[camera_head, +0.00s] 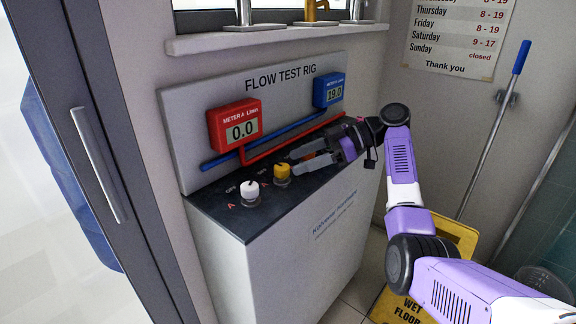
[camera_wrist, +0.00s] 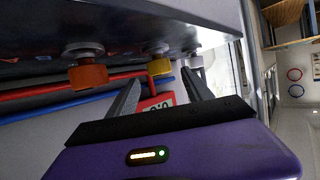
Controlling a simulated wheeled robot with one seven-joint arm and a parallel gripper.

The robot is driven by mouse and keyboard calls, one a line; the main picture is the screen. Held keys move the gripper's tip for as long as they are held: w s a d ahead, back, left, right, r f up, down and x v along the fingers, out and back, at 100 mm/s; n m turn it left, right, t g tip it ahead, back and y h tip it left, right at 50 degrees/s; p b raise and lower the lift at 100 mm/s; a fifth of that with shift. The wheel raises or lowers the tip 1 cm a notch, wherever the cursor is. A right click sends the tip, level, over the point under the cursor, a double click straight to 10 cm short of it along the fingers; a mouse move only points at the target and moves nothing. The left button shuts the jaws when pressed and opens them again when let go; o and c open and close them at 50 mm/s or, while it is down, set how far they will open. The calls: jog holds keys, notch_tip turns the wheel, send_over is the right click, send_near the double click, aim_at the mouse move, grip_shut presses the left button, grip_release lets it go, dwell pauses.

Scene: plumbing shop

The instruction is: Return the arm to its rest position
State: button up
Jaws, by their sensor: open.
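My purple-and-black arm reaches over the flow test rig from the right. My gripper (camera_head: 294,162) is open, its two fingers pointing left above the rig's dark top, close to the yellow knob (camera_head: 282,171). A white knob (camera_head: 249,189) stands farther left. An orange knob (camera_head: 308,156) is mostly hidden behind the fingers. In the wrist view, the gripper (camera_wrist: 162,77) is open with nothing held. There the orange knob (camera_wrist: 87,74) is left of the fingers, and the yellow knob (camera_wrist: 160,64) shows between them. The white knob (camera_wrist: 196,62) is near the right fingertip.
A red meter (camera_head: 235,124) reads 0.0 and a blue meter (camera_head: 329,91) reads 19.0 on the rig's back panel. Red and blue pipes run below them. A yellow wet-floor sign (camera_head: 455,233) and a blue-handled pole (camera_head: 492,130) stand at the right. A door (camera_head: 75,110) is at left.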

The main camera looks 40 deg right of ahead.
jog(key=shift+v, duration=1.1)
jog(key=shift+s, duration=0.1)
